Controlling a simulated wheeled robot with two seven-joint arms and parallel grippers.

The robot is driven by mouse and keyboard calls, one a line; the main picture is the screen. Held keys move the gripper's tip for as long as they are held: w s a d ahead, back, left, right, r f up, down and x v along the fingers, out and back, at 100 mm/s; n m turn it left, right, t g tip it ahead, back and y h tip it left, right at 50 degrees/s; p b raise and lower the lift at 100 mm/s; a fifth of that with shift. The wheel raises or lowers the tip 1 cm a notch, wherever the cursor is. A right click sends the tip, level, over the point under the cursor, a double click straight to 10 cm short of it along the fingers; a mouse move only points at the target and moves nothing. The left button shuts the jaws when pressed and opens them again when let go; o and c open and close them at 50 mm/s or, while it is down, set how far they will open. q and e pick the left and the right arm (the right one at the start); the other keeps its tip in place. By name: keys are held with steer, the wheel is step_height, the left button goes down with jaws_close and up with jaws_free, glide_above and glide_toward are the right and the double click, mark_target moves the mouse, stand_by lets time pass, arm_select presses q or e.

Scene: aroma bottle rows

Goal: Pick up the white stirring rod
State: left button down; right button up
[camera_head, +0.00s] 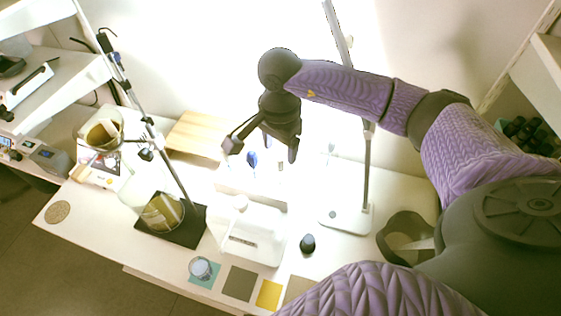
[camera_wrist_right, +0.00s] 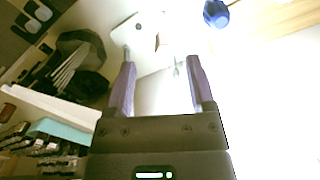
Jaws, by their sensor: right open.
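My right gripper (camera_head: 263,150) hangs open above the white holder (camera_head: 250,185) at the back of the table, its fingers pointing down and apart. A blue-topped item (camera_head: 252,160) stands in the holder between the fingers as seen from the head. A thin pale upright piece (camera_head: 281,169) is beside it; it may be the white stirring rod, but glare washes it out. In the right wrist view, the open fingers (camera_wrist_right: 160,58) have a thin greyish piece (camera_wrist_right: 176,66) between their tips, apart from both. The blue item (camera_wrist_right: 217,13) lies beyond the right finger. My left gripper is out of view.
A stand with a white base (camera_head: 350,217) and tall pole is right of the holder. A white box-like device (camera_head: 254,235) is in front. A black-based stand (camera_head: 171,222) carries glassware at left. A dark cap (camera_head: 307,243) and glass beaker (camera_head: 203,269) are near the front.

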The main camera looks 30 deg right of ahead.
mark_target(280, 157)
steer(key=f, duration=0.4)
steer(key=shift+w+d+f, duration=0.2)
steer(key=shift+w+f, duration=0.05)
steer(key=shift+f, duration=0.1)
jaws_close()
steer(key=shift+r, duration=0.2)
step_height(280, 157, up, 10)
steer(key=shift+f, duration=0.1)
